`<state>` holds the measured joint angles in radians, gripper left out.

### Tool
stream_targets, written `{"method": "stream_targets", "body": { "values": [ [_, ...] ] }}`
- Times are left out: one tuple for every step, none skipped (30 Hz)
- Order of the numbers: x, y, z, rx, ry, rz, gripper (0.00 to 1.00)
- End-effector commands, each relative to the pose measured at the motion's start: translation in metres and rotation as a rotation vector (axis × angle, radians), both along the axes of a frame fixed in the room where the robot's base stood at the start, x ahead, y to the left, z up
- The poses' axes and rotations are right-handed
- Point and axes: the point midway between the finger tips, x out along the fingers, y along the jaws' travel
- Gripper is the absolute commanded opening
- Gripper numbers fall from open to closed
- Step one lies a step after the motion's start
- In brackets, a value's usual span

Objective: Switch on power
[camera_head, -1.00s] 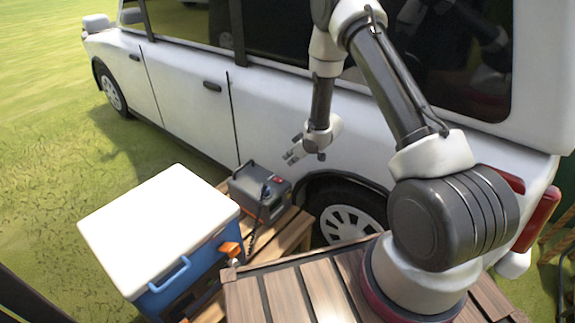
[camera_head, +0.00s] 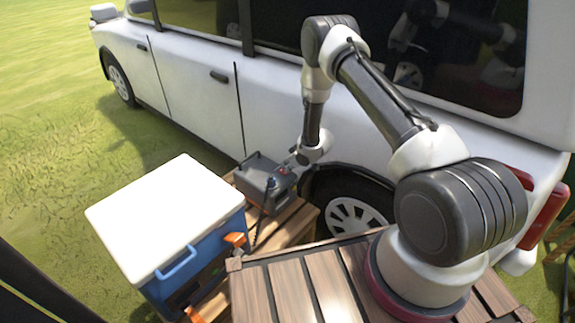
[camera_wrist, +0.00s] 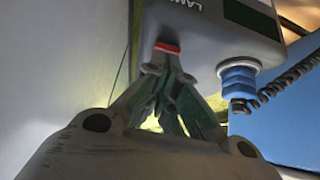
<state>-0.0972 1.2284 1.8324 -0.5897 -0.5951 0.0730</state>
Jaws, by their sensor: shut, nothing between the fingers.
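A dark grey power box (camera_head: 258,186) sits on the wooden bench beside the white car. It shows at the top of the wrist view (camera_wrist: 205,40), with part of a word, "LAM", and a dark green panel. A red switch (camera_wrist: 167,46) is on its face. My gripper (camera_wrist: 160,66) is shut and empty, its fingertips right at the red switch; I cannot tell whether they press it. In the head view my gripper (camera_head: 291,167) is at the box's right end and hides most of the switch. A blue plug (camera_wrist: 238,80) with a coiled black cable is in the box.
A blue cooler (camera_head: 168,222) with a white lid stands left of the box. The car's side (camera_head: 185,85) and rear wheel (camera_head: 352,218) are close behind and right of my gripper. Wooden slats (camera_head: 298,285) lie in front. Open grass is at the far left.

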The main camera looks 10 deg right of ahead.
Motion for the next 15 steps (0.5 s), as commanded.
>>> {"method": "stream_targets", "body": {
  "values": [
    [0.000,0.000,0.000,0.000,0.000,0.000,0.00],
    [0.000,0.000,0.000,0.000,0.000,0.000,0.00],
    [0.000,0.000,0.000,0.000,0.000,0.000,0.00],
    [-0.001,0.000,-0.001,-0.001,0.001,0.000,0.00],
    [-0.001,-0.001,-0.003,0.000,0.001,-0.001,0.00],
    [-0.003,-0.002,-0.006,0.000,0.001,-0.001,0.00],
    [-0.004,-0.003,-0.009,0.000,0.001,-0.001,0.00],
    [-0.006,-0.004,-0.013,-0.001,0.002,-0.001,0.00],
    [-0.005,-0.004,-0.011,0.000,0.000,0.000,0.00],
    [-0.005,-0.004,-0.011,0.000,0.000,0.000,0.00],
    [-0.005,-0.004,-0.011,0.000,0.000,0.001,0.00],
    [-0.005,-0.004,-0.011,0.000,0.000,0.001,0.00],
    [-0.005,-0.004,-0.011,0.000,0.000,0.000,0.00],
    [-0.005,-0.004,-0.011,0.000,0.000,0.000,0.00],
    [-0.005,-0.004,-0.011,0.000,0.000,0.000,0.00]
  ]
}}
